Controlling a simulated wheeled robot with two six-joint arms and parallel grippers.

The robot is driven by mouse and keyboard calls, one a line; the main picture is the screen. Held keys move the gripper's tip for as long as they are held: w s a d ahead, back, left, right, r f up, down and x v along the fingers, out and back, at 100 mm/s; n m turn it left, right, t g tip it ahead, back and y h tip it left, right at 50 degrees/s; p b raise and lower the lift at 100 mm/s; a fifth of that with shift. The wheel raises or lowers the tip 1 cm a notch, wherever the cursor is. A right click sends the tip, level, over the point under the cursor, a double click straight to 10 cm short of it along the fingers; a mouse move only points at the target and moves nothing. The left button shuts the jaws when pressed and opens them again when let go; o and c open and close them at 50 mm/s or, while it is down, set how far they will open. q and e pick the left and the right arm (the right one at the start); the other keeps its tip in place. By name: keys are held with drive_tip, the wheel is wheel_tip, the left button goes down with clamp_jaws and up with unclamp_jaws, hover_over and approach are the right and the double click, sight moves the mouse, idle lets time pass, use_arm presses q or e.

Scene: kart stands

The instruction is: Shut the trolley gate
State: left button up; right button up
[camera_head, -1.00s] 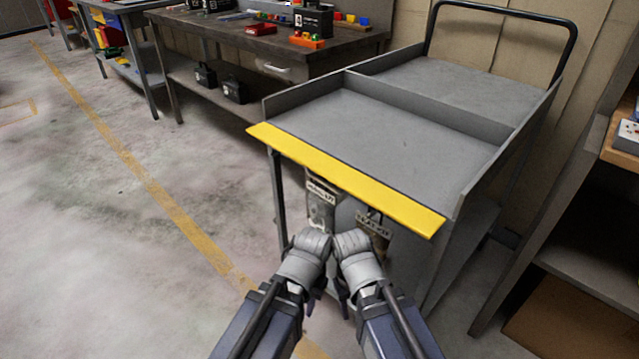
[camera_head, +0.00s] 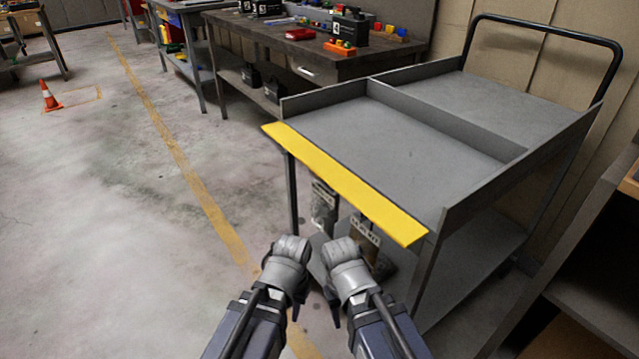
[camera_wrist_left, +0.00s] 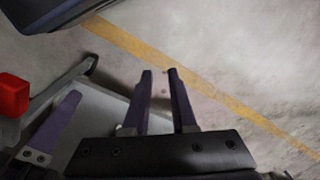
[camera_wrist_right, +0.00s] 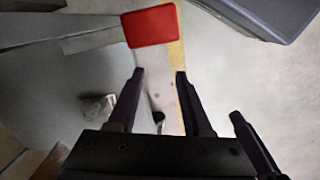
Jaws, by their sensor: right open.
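The grey trolley (camera_head: 475,95) stands right of centre in the head view. Its yellow gate (camera_head: 345,183) lies folded outward along the near left end of the upper deck, roughly flat, so that end has no raised wall. My left gripper (camera_head: 297,308) is below and in front of the gate, apart from it. In the left wrist view its fingers (camera_wrist_left: 160,72) stand a narrow gap apart with nothing between them. My right gripper (camera_head: 333,305) is close beside it, also below the gate. Its fingers (camera_wrist_right: 160,72) are open and empty in the right wrist view.
Dark labelled items (camera_head: 323,205) show under the gate. A workbench (camera_head: 320,50) with boxes stands behind the trolley. A shelf unit (camera_head: 600,290) is close at the right. The floor at the left is clear, with an orange cone (camera_head: 50,97). A red piece (camera_wrist_right: 152,25) is unidentified.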

use_arm(q)
drive_tip(key=w+a+n+t+h, duration=0.1)
drive_tip(key=w+a+n, duration=0.3)
drive_tip(key=a, duration=0.5)
drive_tip(key=n+t+h, duration=0.1)
drive_tip(key=t+h, duration=0.3)
drive_tip(key=h, duration=1.5)
approach(321, 181)
drive_tip(key=d, duration=0.2)
drive_tip(key=shift+w+p+x, duration=0.1)
drive_tip(key=shift+p+x, duration=0.2)
drive_tip(key=shift+x, duration=1.75)
drive_tip(key=shift+w+p+x, duration=0.15)
drive_tip(key=shift+p+x, duration=0.15)
drive_tip(key=shift+x, duration=1.7)
drive_tip(key=shift+f, duration=0.1)
clamp_jaws()
